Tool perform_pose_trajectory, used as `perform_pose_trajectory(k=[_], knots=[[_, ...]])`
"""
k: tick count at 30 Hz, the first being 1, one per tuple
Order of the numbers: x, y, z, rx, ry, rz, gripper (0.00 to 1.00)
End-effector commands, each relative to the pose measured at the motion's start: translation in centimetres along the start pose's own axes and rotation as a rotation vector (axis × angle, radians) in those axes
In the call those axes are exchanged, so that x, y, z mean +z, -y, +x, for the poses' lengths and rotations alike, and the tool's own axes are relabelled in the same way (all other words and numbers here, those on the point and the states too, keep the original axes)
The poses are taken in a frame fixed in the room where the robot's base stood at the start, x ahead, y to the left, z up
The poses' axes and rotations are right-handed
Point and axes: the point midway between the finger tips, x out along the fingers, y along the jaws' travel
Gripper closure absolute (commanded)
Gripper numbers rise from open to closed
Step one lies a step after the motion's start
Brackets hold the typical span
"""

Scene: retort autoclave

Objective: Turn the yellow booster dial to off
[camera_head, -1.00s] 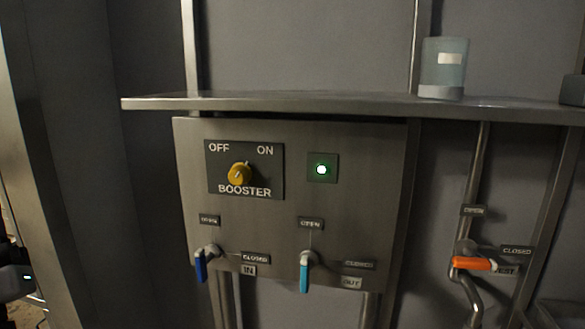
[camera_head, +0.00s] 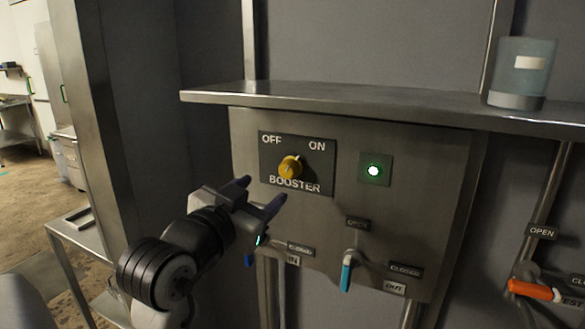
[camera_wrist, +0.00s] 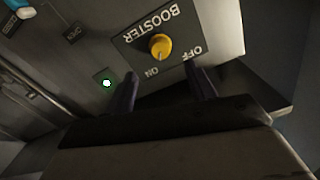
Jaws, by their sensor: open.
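The yellow booster dial (camera_head: 290,167) sits on a dark plate marked OFF at upper left and ON at upper right. Its pale pointer mark appears turned toward the upper right, the ON side. In the wrist view the dial (camera_wrist: 160,46) shows upside down, ahead of and between my two fingers. My gripper (camera_head: 262,192) is open and empty, below and left of the dial, apart from it. Its fingers (camera_wrist: 163,88) also show in the wrist view, spread apart. A green lamp (camera_head: 373,170) is lit right of the dial plate.
A metal shelf (camera_head: 330,101) juts out above the panel, with a cylindrical container (camera_head: 522,72) on it. A light-blue valve handle (camera_head: 346,275) hangs below the lamp. A dark-blue handle is mostly hidden behind my gripper. An orange handle (camera_head: 535,290) is at right.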

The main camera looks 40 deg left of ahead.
Motion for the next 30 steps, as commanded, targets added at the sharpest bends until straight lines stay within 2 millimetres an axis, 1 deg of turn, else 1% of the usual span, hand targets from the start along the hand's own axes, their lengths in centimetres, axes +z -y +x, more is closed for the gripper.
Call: perform_pose_trajectory(k=[1,3,9,12,15,21,28,30], knots=[[-0.2,0.0,1.2,0.004,0.001,-0.004,0.45],[-0.2,0.0,2.8,0.004,0.001,-0.003,0.45],[-0.3,0.1,6.9,0.002,-0.001,-0.003,0.45],[-0.3,0.1,8.5,0.000,0.000,-0.002,0.45],[-0.2,0.1,9.6,0.000,-0.002,-0.001,0.45],[-0.1,0.1,10.5,-0.002,-0.002,-0.001,0.45],[-0.1,0.0,10.5,-0.002,-0.002,-0.001,0.45],[-0.1,0.1,10.5,-0.002,-0.002,-0.001,0.54]])
